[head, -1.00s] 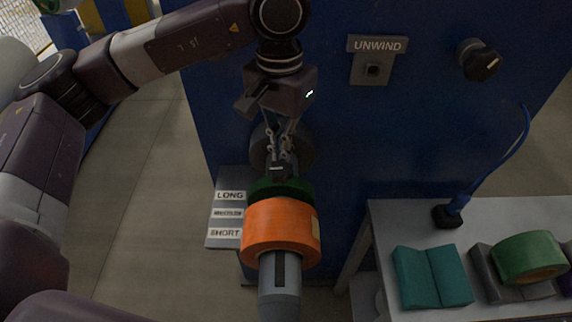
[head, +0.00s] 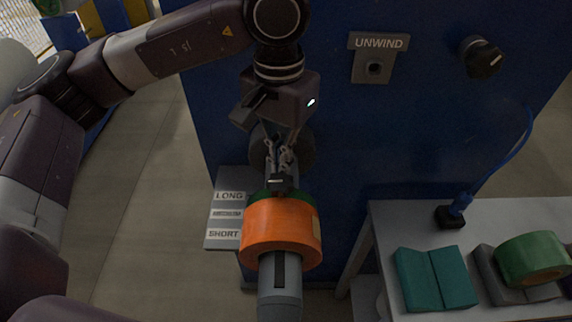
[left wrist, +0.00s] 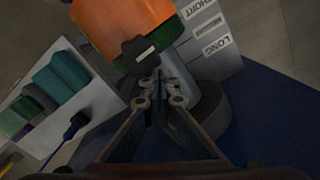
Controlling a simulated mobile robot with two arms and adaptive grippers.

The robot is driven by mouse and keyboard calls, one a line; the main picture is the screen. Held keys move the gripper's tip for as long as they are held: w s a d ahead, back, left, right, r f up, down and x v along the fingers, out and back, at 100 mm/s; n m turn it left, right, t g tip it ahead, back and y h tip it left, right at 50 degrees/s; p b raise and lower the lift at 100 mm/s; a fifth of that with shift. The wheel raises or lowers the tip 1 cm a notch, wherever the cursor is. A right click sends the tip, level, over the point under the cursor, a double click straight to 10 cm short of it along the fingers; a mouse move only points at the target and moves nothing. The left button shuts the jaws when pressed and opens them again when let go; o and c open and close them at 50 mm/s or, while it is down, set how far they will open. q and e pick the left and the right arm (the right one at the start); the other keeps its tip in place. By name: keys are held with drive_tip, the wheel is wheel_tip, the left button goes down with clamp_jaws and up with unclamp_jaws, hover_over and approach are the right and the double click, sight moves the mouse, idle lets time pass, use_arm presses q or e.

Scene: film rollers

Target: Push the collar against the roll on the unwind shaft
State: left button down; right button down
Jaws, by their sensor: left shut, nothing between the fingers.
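The orange roll (head: 280,235) sits on the grey unwind shaft (head: 279,292), which points toward me from the blue machine. The green collar (head: 300,195) is on the shaft just behind the roll, on the machine side. In the left wrist view the collar (left wrist: 164,38) lies right along the orange roll (left wrist: 112,22), with no clear gap between them. A dark knob (left wrist: 138,49) stands on the collar's rim. My left gripper (head: 280,172) is shut and empty, above the shaft behind the collar. Its fingertips (left wrist: 157,80) are close to the collar and knob; contact cannot be told.
A plate (head: 226,180) marked LONG and SHORT is beside the shaft. The blue machine panel (head: 340,140) carries an UNWIND sign (head: 379,42) and a black dial (head: 484,60). A grey table (head: 385,222) at right holds a teal block (head: 436,279) and a green roll (head: 532,259).

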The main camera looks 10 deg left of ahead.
use_arm(q)
drive_tip(key=shift+w, duration=0.15)
drive_tip(key=shift+w+a, duration=0.15)
drive_tip(key=shift+w, duration=0.5)
wheel_tip(320, 180, up, 9)
drive_tip(key=p, duration=0.4)
idle(0.5)
